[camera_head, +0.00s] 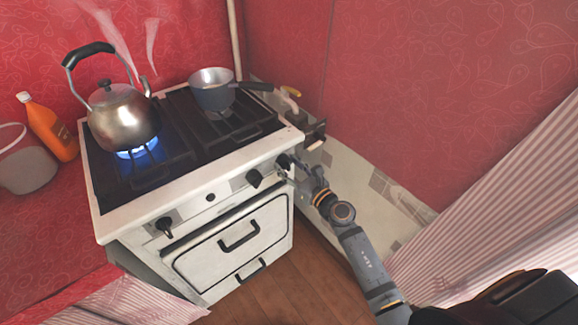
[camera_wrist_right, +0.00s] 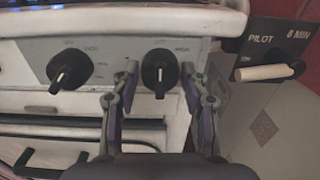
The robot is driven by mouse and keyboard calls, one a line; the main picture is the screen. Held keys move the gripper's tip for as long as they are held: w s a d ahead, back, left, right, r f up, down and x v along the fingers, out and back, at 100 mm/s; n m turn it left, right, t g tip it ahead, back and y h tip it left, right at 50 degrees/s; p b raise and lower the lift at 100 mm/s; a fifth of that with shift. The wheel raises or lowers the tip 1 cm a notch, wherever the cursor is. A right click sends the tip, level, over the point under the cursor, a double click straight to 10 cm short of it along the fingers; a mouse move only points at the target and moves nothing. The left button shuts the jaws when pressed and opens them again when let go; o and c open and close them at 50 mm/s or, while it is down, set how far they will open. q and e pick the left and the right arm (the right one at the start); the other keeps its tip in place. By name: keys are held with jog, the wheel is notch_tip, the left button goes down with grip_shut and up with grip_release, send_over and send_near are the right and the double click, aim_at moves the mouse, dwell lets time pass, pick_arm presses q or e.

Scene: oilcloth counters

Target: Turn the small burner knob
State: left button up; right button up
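The white stove (camera_head: 190,190) has black knobs along its front panel. The rightmost knob (camera_head: 283,161) is round and black with a white pointer line, which stands upright in the wrist view (camera_wrist_right: 160,72). My right gripper (camera_head: 296,170) is at this knob. In the wrist view its fingers (camera_wrist_right: 158,88) are apart, one on each side of the knob, with small gaps showing. Another knob (camera_head: 254,179) sits to its left, its pointer tilted in the wrist view (camera_wrist_right: 68,70). A third knob (camera_head: 165,226) is farther left. My left gripper is out of view.
A steaming kettle (camera_head: 122,120) stands over a blue flame on the left burner. A saucepan (camera_head: 212,92) sits on the right burner, with no flame visible. A panel marked PILOT (camera_wrist_right: 272,45) with a pale handle (camera_wrist_right: 264,73) is right of the stove. An orange bottle (camera_head: 50,128) stands left.

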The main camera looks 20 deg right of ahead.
jog(key=c, duration=0.6)
jog(key=shift+c, duration=0.2)
